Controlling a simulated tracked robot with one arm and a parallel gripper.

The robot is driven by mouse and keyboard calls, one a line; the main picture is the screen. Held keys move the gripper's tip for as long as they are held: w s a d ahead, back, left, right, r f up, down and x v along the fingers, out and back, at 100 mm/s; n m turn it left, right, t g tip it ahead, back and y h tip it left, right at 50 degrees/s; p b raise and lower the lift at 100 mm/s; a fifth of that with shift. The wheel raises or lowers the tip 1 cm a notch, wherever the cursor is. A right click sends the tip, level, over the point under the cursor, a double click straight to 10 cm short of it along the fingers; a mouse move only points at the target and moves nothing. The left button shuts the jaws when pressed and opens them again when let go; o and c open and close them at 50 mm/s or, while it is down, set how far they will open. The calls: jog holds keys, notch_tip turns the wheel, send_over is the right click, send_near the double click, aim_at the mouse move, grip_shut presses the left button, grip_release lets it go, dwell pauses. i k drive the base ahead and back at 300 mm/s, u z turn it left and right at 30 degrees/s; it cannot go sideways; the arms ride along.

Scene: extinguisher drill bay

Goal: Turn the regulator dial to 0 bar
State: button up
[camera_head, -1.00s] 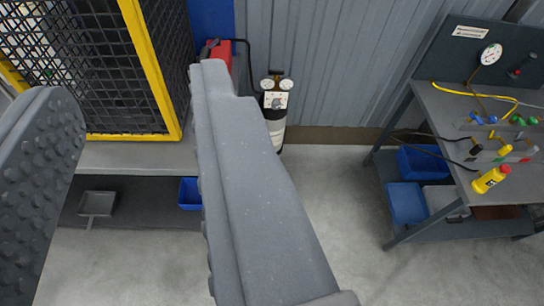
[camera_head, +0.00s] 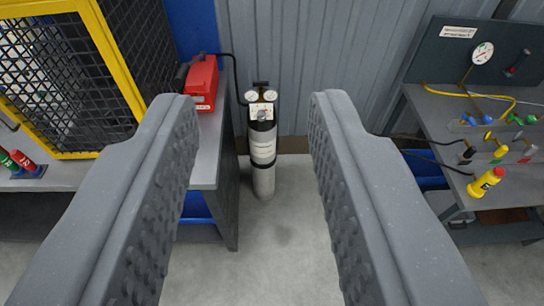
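The scale marks are too small to read. My gripper (camera_head: 255,100) is open and empty, its two studded fingers wide apart.
A red box (camera_head: 202,84) stands on the bench left of the cylinder, beside a yellow-framed mesh cage (camera_head: 110,75). A black hose runs from the box side to the regulator. A workbench (camera_head: 420,110) with a gauge, valves and a yellow bottle (camera_head: 486,182) stands right. Floor before the cylinder is clear.

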aim_at(261, 116)
jog(key=z, duration=0.05)
jog(key=i, duration=1)
jog(key=u, duration=0.05)
